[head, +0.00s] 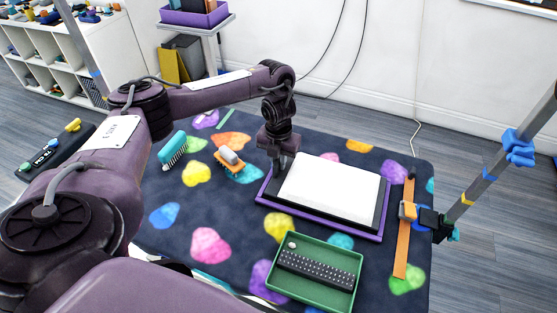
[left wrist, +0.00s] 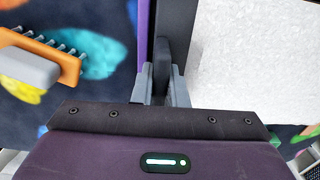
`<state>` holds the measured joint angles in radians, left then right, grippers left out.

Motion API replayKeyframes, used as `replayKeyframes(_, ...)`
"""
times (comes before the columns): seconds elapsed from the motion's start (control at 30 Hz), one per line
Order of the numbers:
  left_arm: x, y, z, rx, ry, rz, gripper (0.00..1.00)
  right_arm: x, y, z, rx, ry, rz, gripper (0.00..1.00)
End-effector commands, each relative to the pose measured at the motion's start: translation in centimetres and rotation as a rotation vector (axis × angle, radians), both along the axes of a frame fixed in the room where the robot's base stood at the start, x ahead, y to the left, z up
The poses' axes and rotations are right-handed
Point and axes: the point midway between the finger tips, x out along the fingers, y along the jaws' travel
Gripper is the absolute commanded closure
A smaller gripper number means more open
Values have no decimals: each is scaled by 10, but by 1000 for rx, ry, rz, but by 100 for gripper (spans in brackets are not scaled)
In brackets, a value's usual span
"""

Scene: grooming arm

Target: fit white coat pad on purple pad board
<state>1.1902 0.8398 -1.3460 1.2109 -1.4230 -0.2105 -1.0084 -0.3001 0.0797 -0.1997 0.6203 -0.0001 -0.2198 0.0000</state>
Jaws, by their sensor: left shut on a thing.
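The white coat pad (head: 331,188) is a flat white slab over the purple pad board (head: 376,238). The board's purple rim and dark surface show along its left, front and right sides. I cannot tell whether the pad rests on the board or is slightly above it. My left gripper (head: 279,164) is at the pad's left edge, pointing down. In the left wrist view its fingers (left wrist: 163,88) are shut around a dark upright piece beside the white pad (left wrist: 255,55); the purple rim (left wrist: 143,35) is to the left. My right gripper is not in view.
A green tray (head: 291,291) with a dark studded bar stands in front of the board. An orange strip (head: 403,245) and a pole with clamps (head: 481,182) are at the right. Brushes (head: 172,150) lie left on the patterned mat (head: 185,240).

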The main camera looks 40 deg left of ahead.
Motion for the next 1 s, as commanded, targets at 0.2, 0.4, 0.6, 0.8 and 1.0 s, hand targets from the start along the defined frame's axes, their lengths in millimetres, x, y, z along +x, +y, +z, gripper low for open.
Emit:
replayKeyframes(0.2,0,0,1,-1,-1,0,100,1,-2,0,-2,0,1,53)
replayKeyframes(0.4,0,0,-3,-1,-1,0,100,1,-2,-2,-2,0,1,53)
replayKeyframes(0.6,0,0,-9,-1,0,0,100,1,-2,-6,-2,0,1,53)
replayKeyframes(0.8,1,0,-15,-1,-1,0,100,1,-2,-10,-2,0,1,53)
replayKeyframes(1.0,1,0,-16,-1,-1,0,100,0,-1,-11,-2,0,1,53)
